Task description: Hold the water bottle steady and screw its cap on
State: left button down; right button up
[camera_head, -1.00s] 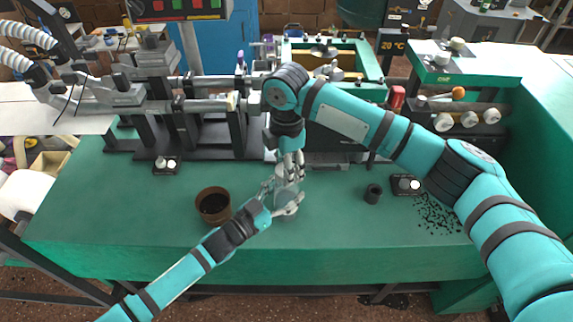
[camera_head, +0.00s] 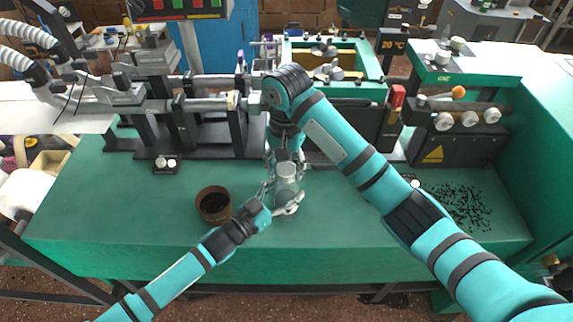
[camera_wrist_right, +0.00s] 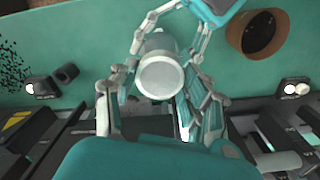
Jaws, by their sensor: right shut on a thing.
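The clear water bottle (camera_head: 288,194) stands upright near the front middle of the green bench. My left gripper (camera_head: 279,201) reaches in from the lower left, its fingers closed around the bottle's body. The pale grey cap (camera_head: 287,169) is on top of the bottle; in the right wrist view the cap (camera_wrist_right: 161,77) shows as a round disc, hiding most of the bottle below. My right gripper (camera_head: 286,160) points down from above, shut on the cap, with its fingers on both sides (camera_wrist_right: 162,72). Whether the thread is engaged cannot be seen.
A brown pot of dark grains (camera_head: 213,204) stands left of the bottle. A small black block with white knobs (camera_head: 166,164) is further left. Machines (camera_head: 200,115) line the bench's back. Dark bits (camera_head: 462,205) lie scattered at right. The front left bench is clear.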

jog(key=m, duration=0.4)
jog(key=shift+m, duration=0.3)
jog(key=m, duration=0.4)
jog(key=shift+w, duration=0.1)
jog(key=m, duration=0.4)
jog(key=shift+m, duration=0.3)
jog(key=m, duration=0.4)
jog(key=o, duration=0.7)
jog(key=shift+c, duration=0.2)
notch_tip(320, 180, up, 3)
jog(key=shift+r, duration=0.7)
